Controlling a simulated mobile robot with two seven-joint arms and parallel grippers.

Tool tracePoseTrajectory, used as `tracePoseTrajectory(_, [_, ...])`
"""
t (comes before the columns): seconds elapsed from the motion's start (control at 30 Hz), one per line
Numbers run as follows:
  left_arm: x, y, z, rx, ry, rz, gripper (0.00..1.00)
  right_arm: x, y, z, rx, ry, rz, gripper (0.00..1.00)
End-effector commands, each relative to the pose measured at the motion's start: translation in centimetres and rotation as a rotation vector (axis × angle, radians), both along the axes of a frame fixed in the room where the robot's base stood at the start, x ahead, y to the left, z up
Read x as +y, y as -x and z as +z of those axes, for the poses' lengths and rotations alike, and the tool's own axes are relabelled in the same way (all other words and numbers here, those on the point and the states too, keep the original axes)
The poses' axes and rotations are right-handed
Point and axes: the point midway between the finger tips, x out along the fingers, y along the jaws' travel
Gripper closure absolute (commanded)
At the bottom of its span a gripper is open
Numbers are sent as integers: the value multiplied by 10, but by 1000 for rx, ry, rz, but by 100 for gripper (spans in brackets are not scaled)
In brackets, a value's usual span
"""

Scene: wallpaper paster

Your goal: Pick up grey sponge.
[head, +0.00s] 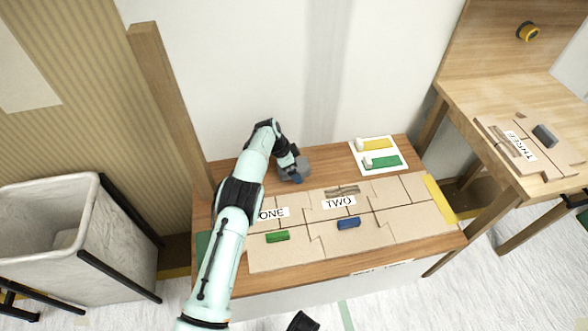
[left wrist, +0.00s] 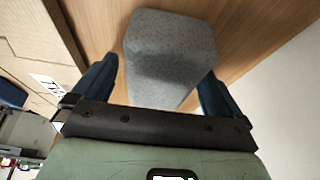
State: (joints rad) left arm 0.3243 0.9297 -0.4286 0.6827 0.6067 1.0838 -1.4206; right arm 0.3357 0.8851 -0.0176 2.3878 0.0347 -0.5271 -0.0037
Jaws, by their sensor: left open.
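The grey sponge (head: 304,165) stands near the back of the wooden table, by the wall. In the left wrist view the speckled grey sponge (left wrist: 170,50) lies between the two dark blue fingers of my left gripper (left wrist: 160,67). The fingers are spread, with a gap showing on the left; on the right the finger is very close to it, and I cannot tell if they touch. In the head view my left gripper (head: 296,172) is at the sponge and partly hides it.
Cardboard pieces labelled ONE and TWO (head: 338,202) cover the table front, with a green block (head: 277,237) and a blue block (head: 348,223). A white tray (head: 372,143) holds yellow and green items. A bin (head: 60,240) stands left. Another grey block (head: 545,135) lies on the right table.

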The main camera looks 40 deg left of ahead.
Motion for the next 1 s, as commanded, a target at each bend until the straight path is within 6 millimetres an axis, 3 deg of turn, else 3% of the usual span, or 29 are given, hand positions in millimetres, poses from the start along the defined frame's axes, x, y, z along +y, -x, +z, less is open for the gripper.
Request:
tracePoseTrajectory(0.3, [0, 0, 0, 0, 0, 0, 3, 0, 0, -1, 0, 0, 0, 47])
tracePoseTrajectory(0.47, [0, 0, 0, 0, 0, 0, 55, 0, 0, -1, 0, 0, 0, 47])
tracePoseTrajectory(0.83, [0, 0, 1, -1, 1, 0, 55, 0, 0, 1, 0, 0, 0, 47])
tracePoseTrajectory(1.0, [0, -1, 11, -4, -2, -1, 55, 0, 0, 10, -5, 0, 0, 47])
